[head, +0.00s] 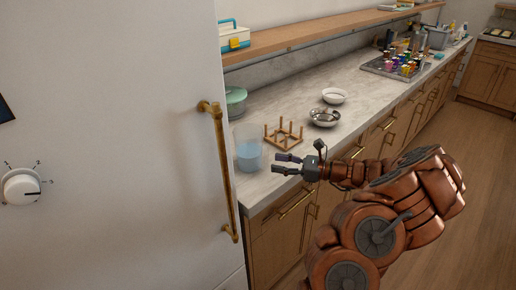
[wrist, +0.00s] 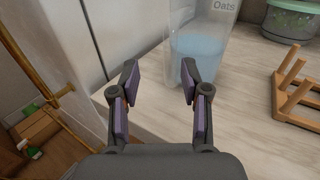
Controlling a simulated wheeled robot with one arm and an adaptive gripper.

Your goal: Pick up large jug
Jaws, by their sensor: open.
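A clear, tall container with blue contents, which looks like the large jug (head: 248,152), stands upright on the counter near its left end, beside the fridge. In the wrist view the jug (wrist: 203,42) is ahead and slightly right of centre, with the word "Oats" on it and its top cut off. My gripper (head: 276,163) is open and empty, just right of the jug in the head view, fingers pointing toward it. In the wrist view my gripper (wrist: 159,72) has bare counter between its fingers. The right fingertip overlaps the jug's lower left edge; I cannot tell whether they touch.
The white fridge (head: 110,120) with a brass handle (head: 221,165) stands close on the left. A wooden rack (head: 284,135) is right of the jug and a green lidded pot (head: 236,101) behind it. Two bowls (head: 324,117) (head: 334,96) stand farther along. A shelf (head: 310,33) hangs above.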

